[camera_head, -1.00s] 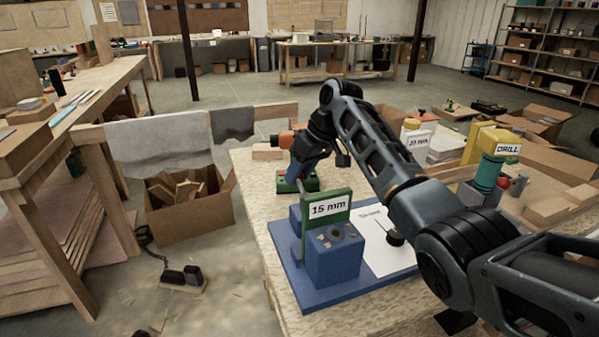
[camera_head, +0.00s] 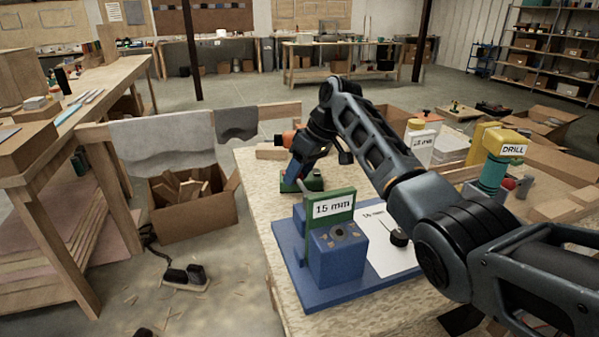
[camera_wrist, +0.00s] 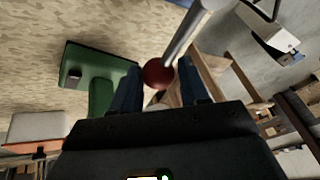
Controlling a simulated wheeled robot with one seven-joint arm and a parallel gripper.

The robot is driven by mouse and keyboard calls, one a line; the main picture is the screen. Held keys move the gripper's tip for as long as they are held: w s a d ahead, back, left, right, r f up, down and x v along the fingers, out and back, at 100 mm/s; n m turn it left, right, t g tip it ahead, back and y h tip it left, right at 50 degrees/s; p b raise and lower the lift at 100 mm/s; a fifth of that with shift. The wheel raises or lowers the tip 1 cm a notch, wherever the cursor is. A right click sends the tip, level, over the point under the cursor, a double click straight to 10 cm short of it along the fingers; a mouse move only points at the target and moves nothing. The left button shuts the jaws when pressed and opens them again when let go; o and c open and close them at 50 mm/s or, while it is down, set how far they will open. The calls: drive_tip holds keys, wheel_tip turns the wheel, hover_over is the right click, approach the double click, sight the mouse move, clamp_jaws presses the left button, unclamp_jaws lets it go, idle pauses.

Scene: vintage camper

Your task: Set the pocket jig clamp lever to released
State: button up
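The blue pocket jig (camera_head: 337,262) sits on a blue base on the bench, with a green plate labelled 15 mm. The clamp lever shows in the wrist view as a metal rod (camera_wrist: 188,32) ending in a dark red ball knob (camera_wrist: 158,74). In the head view I cannot make the lever out clearly behind the plate and arm. My gripper (camera_head: 297,178) is low over the bench, just behind the plate. In the wrist view its two blue fingers (camera_wrist: 159,88) are apart, one on each side of the knob. I see no firm contact.
A green and orange drill (camera_head: 312,183) stands close behind my gripper; its green base (camera_wrist: 82,72) shows in the wrist view. A white sheet (camera_head: 383,250) and a small black knob (camera_head: 399,237) lie right of the jig.

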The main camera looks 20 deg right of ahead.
drive_tip(key=shift+o, duration=1.4)
drive_tip(key=b+v, duration=0.1)
drive_tip(key=v, duration=0.6)
drive_tip(key=shift+d+r, duration=0.15)
drive_tip(key=shift+r, duration=0.25)
